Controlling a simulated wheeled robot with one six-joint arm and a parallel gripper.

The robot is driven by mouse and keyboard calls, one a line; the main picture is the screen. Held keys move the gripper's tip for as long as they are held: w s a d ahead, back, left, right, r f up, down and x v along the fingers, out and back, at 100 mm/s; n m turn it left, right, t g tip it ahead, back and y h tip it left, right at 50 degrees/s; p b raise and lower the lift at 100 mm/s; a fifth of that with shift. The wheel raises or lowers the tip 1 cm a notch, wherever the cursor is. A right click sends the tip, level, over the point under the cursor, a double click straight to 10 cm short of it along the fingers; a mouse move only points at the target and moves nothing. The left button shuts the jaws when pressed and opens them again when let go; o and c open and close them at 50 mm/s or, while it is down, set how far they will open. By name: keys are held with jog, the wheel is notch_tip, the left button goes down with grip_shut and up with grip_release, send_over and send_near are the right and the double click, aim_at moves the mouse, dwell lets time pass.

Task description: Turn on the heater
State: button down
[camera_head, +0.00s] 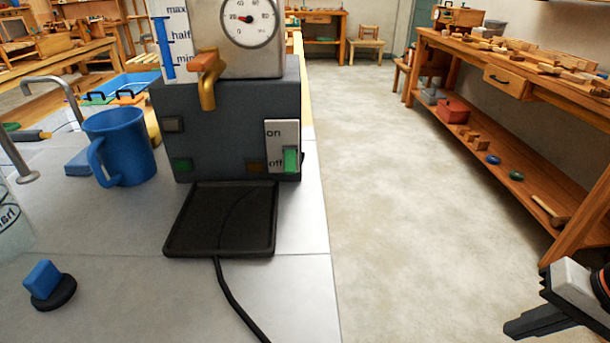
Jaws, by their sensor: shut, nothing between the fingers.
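The heater looks to be the dark grey box (225,130) on the grey-tiled counter, under a metal tank with a round dial (250,18). A white plate (282,132) on its front, at the lower right, is marked "on" above and "off" below. The green switch (291,160) on this plate sits low, beside "off". My gripper (530,322) is at the lower right corner, partly cut off by the frame. It is shut and empty, over the floor, well to the right of the heater and touching nothing.
A brass tap (207,80) juts from the tank. A black tray (222,220) with a cable (236,305) lies before the heater. A blue mug (120,145) stands left, and a blue block on a black disc (48,285) lies nearer. Open floor separates the counter from a wooden bench (500,62).

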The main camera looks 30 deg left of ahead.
jog(key=a+r+g+y, duration=0.2)
jog(key=a+g+y, duration=0.15)
jog(key=a, duration=0.55)
jog(key=m+g+y, duration=0.4)
jog(key=g+y, duration=0.5)
jog(key=y, duration=0.1)
send_near(290, 162)
jog(key=f, duration=0.1)
jog(key=w+d+f, duration=0.1)
jog(key=w+f, duration=0.1)
jog(key=shift+d+f, duration=0.15)
jog(key=shift+d, duration=0.25)
jog(key=shift+g+h, duration=0.25)
jog(key=shift+x, duration=5)
jog(key=shift+m, duration=0.4)
